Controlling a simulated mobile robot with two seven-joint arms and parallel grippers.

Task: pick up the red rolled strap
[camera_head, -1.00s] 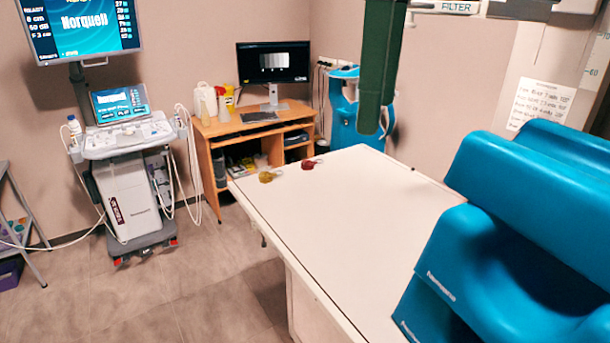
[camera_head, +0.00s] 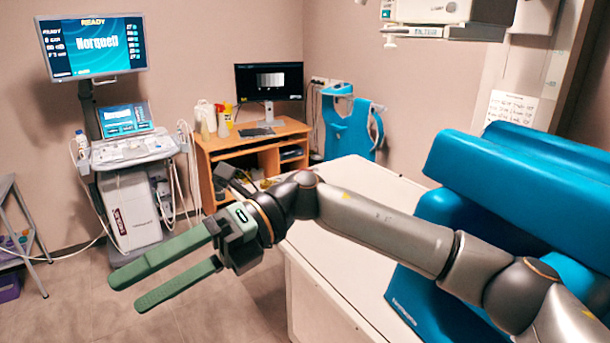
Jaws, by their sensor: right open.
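The red rolled strap (camera_head: 309,172) is almost wholly hidden behind my right arm; only a faint sliver of red shows just above the wrist joint, near the far left end of the white table (camera_head: 375,183). My right gripper (camera_head: 129,291) has two long green fingers, spread apart with nothing between them. It points left and hangs over the floor, beyond the table's left edge and nearer to me than the strap. My left gripper is not in view.
Large blue cushions (camera_head: 520,185) cover the table's right side. A wooden desk (camera_head: 285,130) with a monitor (camera_head: 268,82) stands behind the table. An ultrasound cart (camera_head: 130,195) stands at left. A blue apron-like thing (camera_head: 350,125) stands behind the table. Floor at front left is clear.

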